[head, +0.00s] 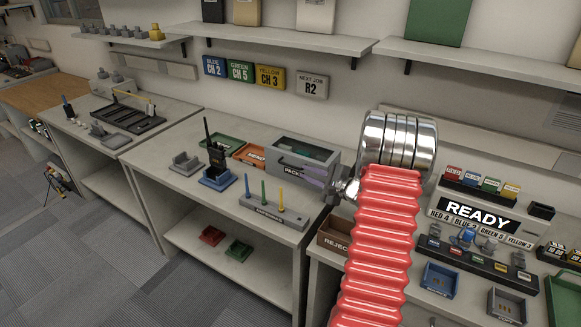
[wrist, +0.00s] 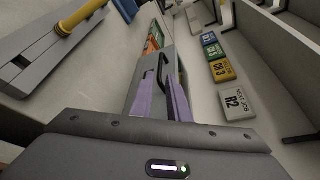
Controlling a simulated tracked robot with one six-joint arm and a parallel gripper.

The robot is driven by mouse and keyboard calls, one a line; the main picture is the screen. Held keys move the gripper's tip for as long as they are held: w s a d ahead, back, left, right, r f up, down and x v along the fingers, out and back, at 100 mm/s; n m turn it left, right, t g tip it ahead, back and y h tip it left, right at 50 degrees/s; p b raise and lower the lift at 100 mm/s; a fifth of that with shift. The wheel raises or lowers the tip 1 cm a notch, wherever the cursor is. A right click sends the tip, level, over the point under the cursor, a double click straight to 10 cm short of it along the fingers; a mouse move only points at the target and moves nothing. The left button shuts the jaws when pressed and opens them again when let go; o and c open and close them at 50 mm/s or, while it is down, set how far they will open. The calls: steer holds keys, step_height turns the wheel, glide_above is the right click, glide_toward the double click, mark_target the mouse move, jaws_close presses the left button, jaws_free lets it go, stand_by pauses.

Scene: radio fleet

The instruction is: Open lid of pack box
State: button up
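The pack box (head: 300,147) is a grey box marked PACK near the back of the middle bench in the head view. Its top shows a grey frame around a dark area with green in it; I cannot tell how its lid stands. In the wrist view the grey box (wrist: 143,102) lies ahead, with a black handle (wrist: 162,68) just past my fingertips. My gripper (head: 315,176) has purple fingers and is at the right front of the box. In the wrist view my gripper (wrist: 164,82) has its fingers apart with nothing held between them. Contact with the handle is unclear.
A black radio (head: 215,155) stands in a blue cradle (head: 217,179) left of the box. A grey block (head: 272,213) with blue, green and yellow upright pieces stands in front. Green (head: 221,142) and orange (head: 248,153) trays lie behind-left. A shelf (head: 270,42) hangs above.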

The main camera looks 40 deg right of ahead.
mark_target(294, 167)
steer(key=x, duration=0.9)
steer(key=shift+w, duration=0.4)
steer(key=shift+a, duration=0.1)
steer(key=shift+c, duration=0.5)
jaws_close()
steer(key=shift+f, duration=0.15)
